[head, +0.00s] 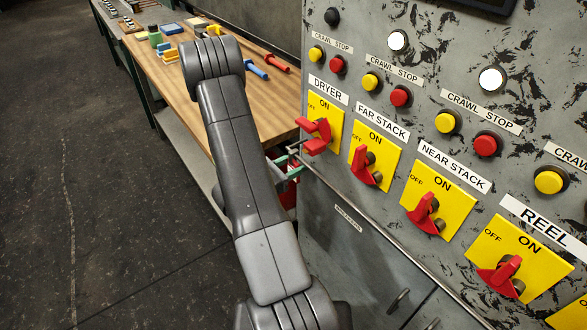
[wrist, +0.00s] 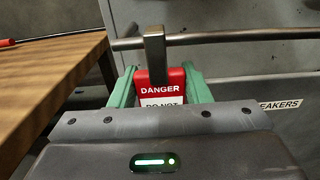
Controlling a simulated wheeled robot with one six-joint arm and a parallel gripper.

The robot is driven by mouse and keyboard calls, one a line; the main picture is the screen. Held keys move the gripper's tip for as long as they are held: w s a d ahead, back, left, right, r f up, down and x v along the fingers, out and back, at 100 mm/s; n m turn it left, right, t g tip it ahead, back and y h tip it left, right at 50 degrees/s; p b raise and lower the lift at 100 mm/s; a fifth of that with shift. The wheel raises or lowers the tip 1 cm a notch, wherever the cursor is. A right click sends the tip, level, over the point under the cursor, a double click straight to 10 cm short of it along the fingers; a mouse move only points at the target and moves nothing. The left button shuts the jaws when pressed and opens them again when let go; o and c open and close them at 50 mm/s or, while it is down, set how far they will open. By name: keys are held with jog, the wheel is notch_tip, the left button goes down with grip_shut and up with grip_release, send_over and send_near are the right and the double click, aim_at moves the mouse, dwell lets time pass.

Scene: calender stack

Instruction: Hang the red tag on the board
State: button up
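The red tag (wrist: 162,82) reads DANGER in the wrist view, its lower part hidden behind my gripper's body. My gripper (wrist: 160,85) has green fingers pressed against both sides of the tag. A flat metal hook (wrist: 155,52) rises from the tag's top and overlaps the rail (wrist: 235,37); I cannot tell whether it bears on it. The grey board (head: 400,135) carries yellow switch plates with red handles.
A wooden bench (head: 185,75) stands left of the board, with red-handled and blue-handled tools (head: 257,70) and small blocks on it. Its edge (wrist: 60,75) is close on the left in the wrist view. Dark floor (head: 80,170) lies open at left.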

jog(key=c, duration=0.4)
jog(key=shift+r, duration=0.15)
